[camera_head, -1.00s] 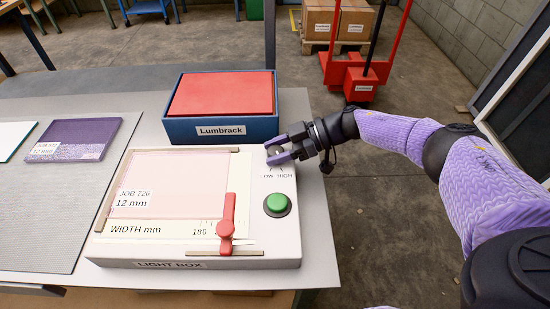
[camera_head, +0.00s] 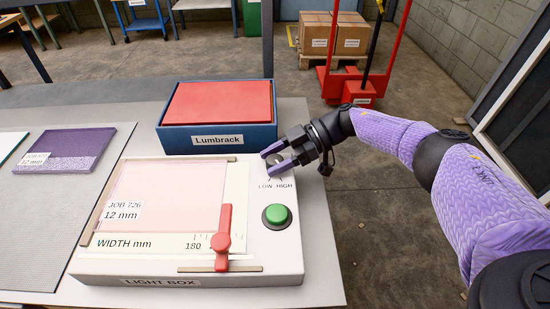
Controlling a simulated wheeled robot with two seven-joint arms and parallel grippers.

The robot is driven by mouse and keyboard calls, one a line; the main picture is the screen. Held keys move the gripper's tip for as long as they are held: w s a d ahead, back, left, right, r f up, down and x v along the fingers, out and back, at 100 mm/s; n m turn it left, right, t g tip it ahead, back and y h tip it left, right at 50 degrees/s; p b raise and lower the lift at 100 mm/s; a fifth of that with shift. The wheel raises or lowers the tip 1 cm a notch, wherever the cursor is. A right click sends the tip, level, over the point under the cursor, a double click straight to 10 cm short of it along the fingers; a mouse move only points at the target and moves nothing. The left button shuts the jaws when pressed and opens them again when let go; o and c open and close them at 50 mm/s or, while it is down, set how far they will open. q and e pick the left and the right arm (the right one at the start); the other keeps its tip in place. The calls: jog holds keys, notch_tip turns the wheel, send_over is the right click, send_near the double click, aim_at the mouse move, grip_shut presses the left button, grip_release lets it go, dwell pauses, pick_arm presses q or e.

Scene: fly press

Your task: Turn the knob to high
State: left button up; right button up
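The knob (camera_head: 276,159) is a small grey dial on the upper right corner of the white light box (camera_head: 290,250), above the printed words LOW and HIGH. My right gripper (camera_head: 268,161) reaches in from the right over this corner. Its two purple-tipped fingers are apart, one on each side of the knob. Contact with the knob cannot be made out, and the fingers partly hide it, so its pointer setting is unclear. My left gripper is not in view.
A green button (camera_head: 276,216) sits just below the labels. A red lever (camera_head: 223,240) and a pink sheet (camera_head: 160,195) are on the box. A blue Lumbrack box with a red top (camera_head: 218,116) stands close behind. A purple panel (camera_head: 72,145) lies at left.

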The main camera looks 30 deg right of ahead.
jog(key=shift+o, duration=1.4)
pick_arm(q)
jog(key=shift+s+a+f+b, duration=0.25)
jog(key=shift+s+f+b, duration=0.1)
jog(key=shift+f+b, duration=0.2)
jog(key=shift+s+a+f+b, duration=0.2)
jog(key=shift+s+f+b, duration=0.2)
jog(key=shift+b, duration=0.1)
pick_arm(e)
jog(key=v, duration=1)
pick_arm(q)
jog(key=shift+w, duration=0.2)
